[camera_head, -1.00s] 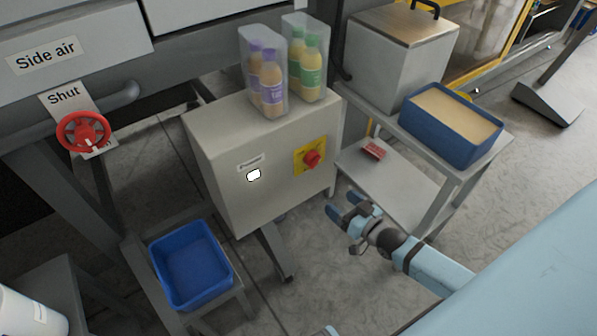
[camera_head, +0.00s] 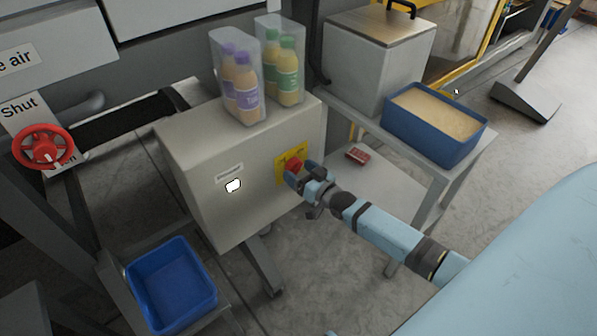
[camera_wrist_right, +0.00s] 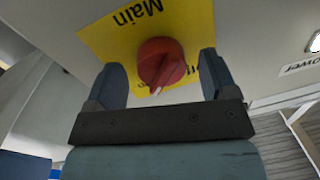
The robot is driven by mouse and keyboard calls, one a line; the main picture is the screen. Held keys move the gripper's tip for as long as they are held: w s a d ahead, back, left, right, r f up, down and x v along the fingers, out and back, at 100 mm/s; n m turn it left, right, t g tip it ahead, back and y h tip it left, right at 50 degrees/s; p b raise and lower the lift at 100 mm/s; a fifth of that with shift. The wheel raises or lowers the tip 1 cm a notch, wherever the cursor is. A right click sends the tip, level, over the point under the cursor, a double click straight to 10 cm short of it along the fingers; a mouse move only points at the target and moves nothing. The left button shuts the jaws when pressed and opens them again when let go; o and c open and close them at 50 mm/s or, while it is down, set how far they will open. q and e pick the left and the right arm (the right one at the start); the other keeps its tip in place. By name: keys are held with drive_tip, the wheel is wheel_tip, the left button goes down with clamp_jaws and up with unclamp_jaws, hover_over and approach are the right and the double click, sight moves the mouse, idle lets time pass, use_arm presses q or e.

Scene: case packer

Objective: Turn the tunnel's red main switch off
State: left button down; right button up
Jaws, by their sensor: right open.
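The red main switch (camera_head: 294,165) sits on a yellow plate (camera_head: 281,172) on the front of a grey cabinet (camera_head: 206,200). In the right wrist view the red knob (camera_wrist_right: 161,62) has a white pointer mark toward the bottom of the picture, and the yellow plate (camera_wrist_right: 110,38) reads "Main". My right gripper (camera_head: 301,173) is at the switch. In the wrist view its open fingers (camera_wrist_right: 162,84) stand on either side of the knob, with gaps visible. Part of the plate's lettering is hidden by the right finger. My left gripper is not in view.
Two clear packs of bottles (camera_head: 237,85) (camera_head: 280,65) stand on the cabinet. A blue bin of tan material (camera_head: 438,150) is on the right stand. A red valve wheel (camera_head: 43,147) is at left, and an empty blue bin (camera_head: 170,318) below.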

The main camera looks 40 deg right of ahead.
drive_tip(key=shift+w, duration=0.35)
drive_tip(key=c, duration=0.9)
drive_tip(key=shift+c, duration=0.2)
